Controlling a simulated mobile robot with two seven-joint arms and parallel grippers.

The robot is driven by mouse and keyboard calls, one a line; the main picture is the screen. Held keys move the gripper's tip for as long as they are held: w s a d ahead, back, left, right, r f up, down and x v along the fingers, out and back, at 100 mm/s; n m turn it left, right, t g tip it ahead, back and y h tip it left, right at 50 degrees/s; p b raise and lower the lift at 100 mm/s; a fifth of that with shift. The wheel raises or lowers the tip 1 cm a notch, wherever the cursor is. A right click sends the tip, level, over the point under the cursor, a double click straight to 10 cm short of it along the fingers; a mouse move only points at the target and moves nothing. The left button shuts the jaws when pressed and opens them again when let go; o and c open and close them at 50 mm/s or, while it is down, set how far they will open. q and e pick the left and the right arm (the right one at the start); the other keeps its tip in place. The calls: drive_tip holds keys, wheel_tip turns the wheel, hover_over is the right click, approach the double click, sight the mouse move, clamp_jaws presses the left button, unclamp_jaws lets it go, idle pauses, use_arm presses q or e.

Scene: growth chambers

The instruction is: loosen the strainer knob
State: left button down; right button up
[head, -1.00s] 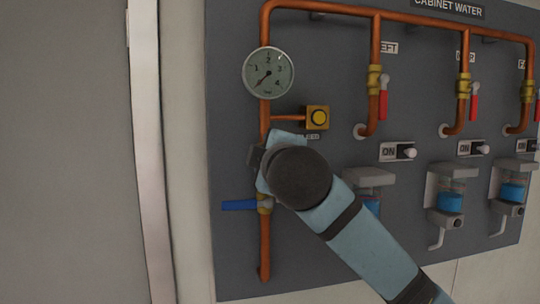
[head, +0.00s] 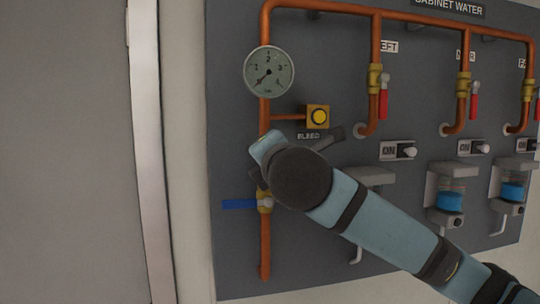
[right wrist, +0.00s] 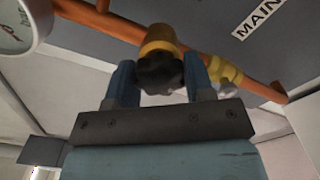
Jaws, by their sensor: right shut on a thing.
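The strainer knob (right wrist: 158,76) shows in the right wrist view as a dark round knob on the end of a brass body (right wrist: 158,40) on the copper pipe. My right gripper (right wrist: 160,84) has one blue finger on each side of the knob and is shut on it. In the head view my right arm (head: 345,195) reaches in from the lower right to the vertical copper pipe (head: 265,245), and its wrist hides the knob and strainer. My left gripper is in neither current view.
A pressure gauge (head: 269,72) and a yellow bleed button (head: 318,117) sit above my wrist. A blue-handled valve (head: 240,204) is just below it. Red-handled valves (head: 385,101), switches (head: 398,151) and blue-filled units (head: 450,202) stand to the right.

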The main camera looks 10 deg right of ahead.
drive_tip(key=shift+f+n, duration=0.1)
drive_tip(key=shift+n, duration=1.2)
drive_tip(key=o, duration=0.9)
drive_tip(key=s+b, duration=0.4)
drive_tip(key=s, duration=0.9)
drive_tip(key=shift+s, duration=0.4)
